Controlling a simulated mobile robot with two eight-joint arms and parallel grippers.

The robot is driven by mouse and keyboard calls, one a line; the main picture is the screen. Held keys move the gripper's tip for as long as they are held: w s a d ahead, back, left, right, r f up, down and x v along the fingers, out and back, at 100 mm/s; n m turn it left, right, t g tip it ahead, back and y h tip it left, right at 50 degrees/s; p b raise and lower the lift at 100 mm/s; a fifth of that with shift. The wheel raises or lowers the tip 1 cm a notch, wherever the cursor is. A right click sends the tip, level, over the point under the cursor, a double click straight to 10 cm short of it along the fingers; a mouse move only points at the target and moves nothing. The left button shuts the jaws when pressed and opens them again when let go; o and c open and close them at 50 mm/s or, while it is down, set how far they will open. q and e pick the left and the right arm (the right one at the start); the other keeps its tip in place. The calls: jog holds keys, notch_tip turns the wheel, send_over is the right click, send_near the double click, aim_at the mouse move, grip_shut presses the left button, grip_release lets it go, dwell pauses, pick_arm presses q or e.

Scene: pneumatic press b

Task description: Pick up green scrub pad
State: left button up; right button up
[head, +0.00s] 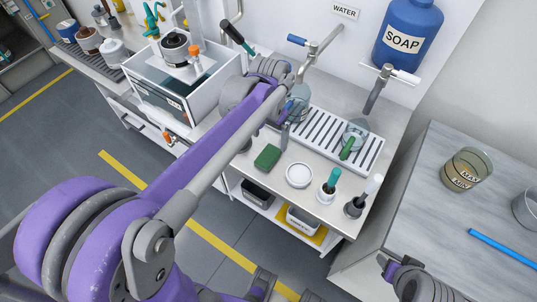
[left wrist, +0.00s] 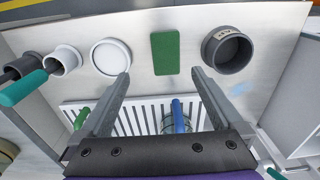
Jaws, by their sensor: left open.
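The green scrub pad (head: 267,157) lies flat near the front edge of the white counter. In the left wrist view the pad (left wrist: 165,53) is an upright green rectangle between a white round dish and a dark grey cup. My left gripper (head: 264,142) is open and empty, with its fingers pointing down toward the counter behind the pad. In the left wrist view its two fingertips (left wrist: 160,74) straddle the pad's line from side to side, with the pad beyond them.
A white dish (head: 299,175) and brush holders (head: 327,192) stand right of the pad. A dark grey cup (left wrist: 227,50) stands on its other side. A slotted drain rack (head: 318,132) with glassware lies behind. A white-framed tank (head: 185,90) is at left.

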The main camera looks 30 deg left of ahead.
pick_arm(q)
send_over(268, 155)
jog(key=f, duration=0.5)
jog(key=shift+s+d+f, duration=0.1)
jog(key=shift+s+d, duration=0.05)
jog(key=shift+d, duration=0.2)
jog(key=f, duration=0.3)
jog(key=f+b, duration=0.1)
jog(key=f, duration=0.1)
jog(key=shift+a+f, duration=0.25)
jog(key=shift+f, duration=0.05)
jog(key=shift+c, duration=0.2)
